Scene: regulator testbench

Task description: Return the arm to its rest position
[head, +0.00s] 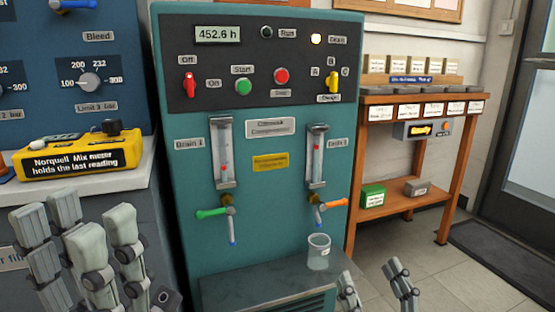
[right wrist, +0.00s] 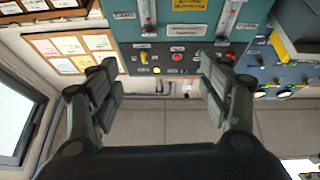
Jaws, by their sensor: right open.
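My left gripper (head: 77,225) is at the lower left of the head view, its grey fingers apart with nothing seen between them. It is in front of the yellow meter's shelf. My right gripper (head: 372,282) shows only by its fingertips at the bottom edge, right of the teal testbench cabinet (head: 265,210). In the right wrist view my right gripper (right wrist: 160,85) is open and empty, with the cabinet panel (right wrist: 190,60) upside down beyond it. A clear beaker (head: 318,252) stands upright on the cabinet's ledge, below the drain valve with the orange handle (head: 330,205).
A yellow meter (head: 80,156) rests on a light shelf at left. A wooden bench (head: 410,100) with labelled trays and a green box (head: 372,196) stands at right. Open floor (head: 450,275) lies in front of it. A dark mat (head: 510,250) lies by the door.

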